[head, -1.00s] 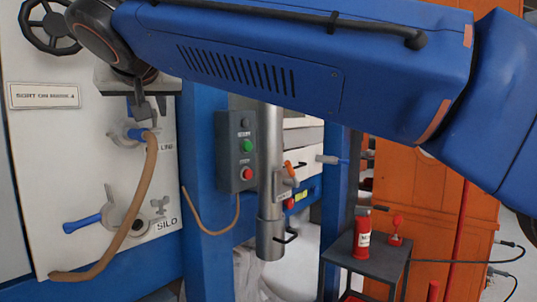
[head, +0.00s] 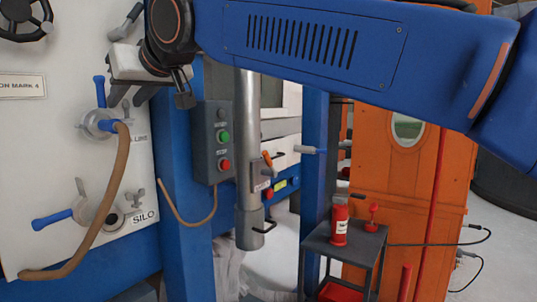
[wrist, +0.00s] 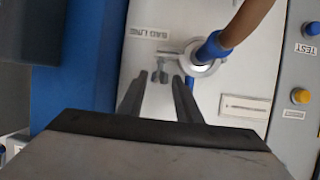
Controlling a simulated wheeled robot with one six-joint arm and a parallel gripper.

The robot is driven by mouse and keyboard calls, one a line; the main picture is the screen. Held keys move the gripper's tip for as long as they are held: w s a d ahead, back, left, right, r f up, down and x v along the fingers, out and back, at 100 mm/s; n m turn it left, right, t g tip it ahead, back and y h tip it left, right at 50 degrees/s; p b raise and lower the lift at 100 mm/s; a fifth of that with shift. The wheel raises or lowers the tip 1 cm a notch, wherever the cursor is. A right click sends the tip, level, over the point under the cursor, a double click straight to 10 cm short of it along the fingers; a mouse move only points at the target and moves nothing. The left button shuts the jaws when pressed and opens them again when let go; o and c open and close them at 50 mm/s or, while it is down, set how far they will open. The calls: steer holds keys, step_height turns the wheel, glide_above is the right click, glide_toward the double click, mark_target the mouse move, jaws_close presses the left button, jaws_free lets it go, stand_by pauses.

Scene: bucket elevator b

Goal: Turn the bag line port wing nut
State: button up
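The bag line port (head: 97,123) is a grey metal ring on the white panel, with a blue handle upward and a brown hose on its blue collar. It also shows in the wrist view (wrist: 207,66), right of the fingers. The wing nut (wrist: 160,72) is a small grey winged piece beside the port, under the "BAG LINE" label. My gripper (wrist: 158,98) is open and empty. Its two dark fingers point toward the panel with the wing nut showing between their tips; contact is not visible. In the head view my gripper (head: 130,96) is above right of the port, and I cannot make out the nut.
The silo port (head: 108,221) with its own wing nut (head: 137,190) is below. The brown hose (head: 108,190) hangs in front of the panel. A button box (head: 214,142) and blue post are to the right. A black trolley (head: 345,243) stands beyond, bearing a red bottle.

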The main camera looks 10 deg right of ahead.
steer(key=shift+w+d+n+g+y, duration=0.15)
steer(key=shift+n+g+y, duration=0.45)
steer(key=shift+n+g, duration=0.3)
steer(key=shift+w+d+n+g+y, duration=0.15)
steer(key=shift+n+g+y, duration=0.45)
steer(key=shift+n+g, duration=0.3)
steer(key=d+r+n+g+y, duration=0.1)
steer(key=d+r+n+g, duration=0.15)
steer(key=d, duration=0.55)
steer(key=d+r+n+g, duration=0.2)
steer(key=d+r+g, duration=0.15)
steer(key=d, duration=0.55)
steer(key=s+d+f+m+t+h, duration=0.1)
steer(key=d+f+m, duration=0.3)
steer(key=f, duration=0.5)
steer(key=s+d+f+m+t+h, duration=0.1)
steer(key=d+f+m+t+h, duration=0.2)
steer(key=d+f, duration=0.3)
step_height(320, 180, down, 3)
steer(key=shift+s+d+m, duration=0.15)
steer(key=shift+d+m, duration=0.2)
